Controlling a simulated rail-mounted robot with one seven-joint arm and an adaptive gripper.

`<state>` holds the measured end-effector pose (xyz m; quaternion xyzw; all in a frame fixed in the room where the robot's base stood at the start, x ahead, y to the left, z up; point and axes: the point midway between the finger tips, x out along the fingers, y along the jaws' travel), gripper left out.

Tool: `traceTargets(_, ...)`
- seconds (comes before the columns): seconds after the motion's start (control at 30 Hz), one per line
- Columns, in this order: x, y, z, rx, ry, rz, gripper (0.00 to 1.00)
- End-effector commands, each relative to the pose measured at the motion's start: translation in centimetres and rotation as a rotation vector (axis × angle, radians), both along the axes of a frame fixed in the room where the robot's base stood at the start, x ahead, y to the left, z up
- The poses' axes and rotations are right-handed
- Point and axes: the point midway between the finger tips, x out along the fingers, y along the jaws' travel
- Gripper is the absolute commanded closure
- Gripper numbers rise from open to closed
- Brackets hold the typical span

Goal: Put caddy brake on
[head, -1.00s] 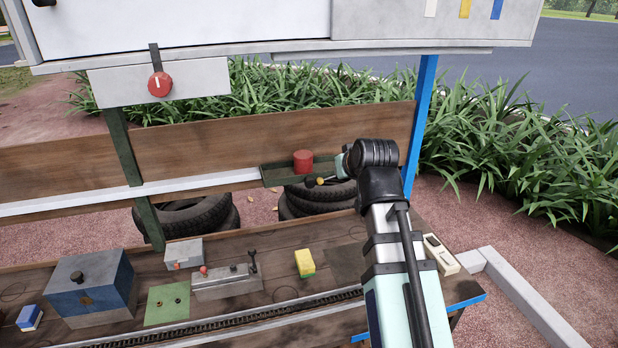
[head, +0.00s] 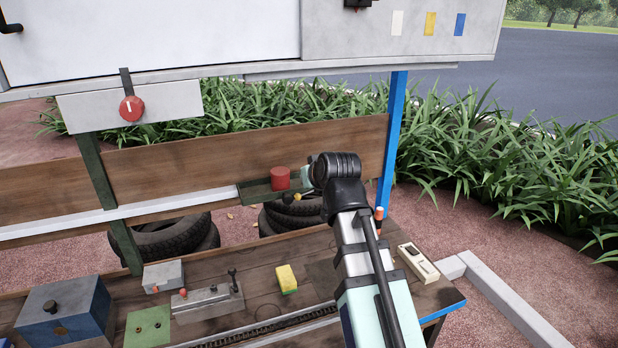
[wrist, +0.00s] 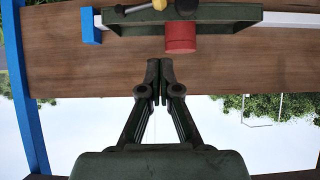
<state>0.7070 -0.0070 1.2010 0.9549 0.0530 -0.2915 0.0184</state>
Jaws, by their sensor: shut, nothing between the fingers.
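The green caddy tray (head: 258,192) sits on the white rail along the wooden board. A red cylinder (head: 281,179) stands in it. In the wrist view, the tray (wrist: 225,14) appears upside down at the top, with the red cylinder (wrist: 181,37) and a grey rod (wrist: 130,12) with a yellow end. A dark round knob (wrist: 187,6) is cut off by the frame edge. I cannot tell which part is the brake. My gripper (wrist: 160,64) is shut and empty, in front of the board, apart from the tray. In the head view, my wrist hides the fingers.
The bench below holds a yellow block (head: 286,277), a lever box (head: 208,301), a blue-grey box (head: 62,310) and a pale device (head: 418,262). A blue post (head: 391,140) stands right of the tray. A red knob (head: 131,108) hangs at upper left.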

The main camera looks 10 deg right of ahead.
Motion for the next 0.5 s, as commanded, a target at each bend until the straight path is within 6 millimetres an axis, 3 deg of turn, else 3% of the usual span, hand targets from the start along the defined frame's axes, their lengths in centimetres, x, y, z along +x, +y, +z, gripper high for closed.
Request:
traceTargets(0.43, 6.0, 0.6, -3.8, 0.000, 0.003, 0.000, 1.00)
traceTargets(0.5, 5.7, 0.6, -4.7, 0.000, 0.003, -0.001, 1.00)
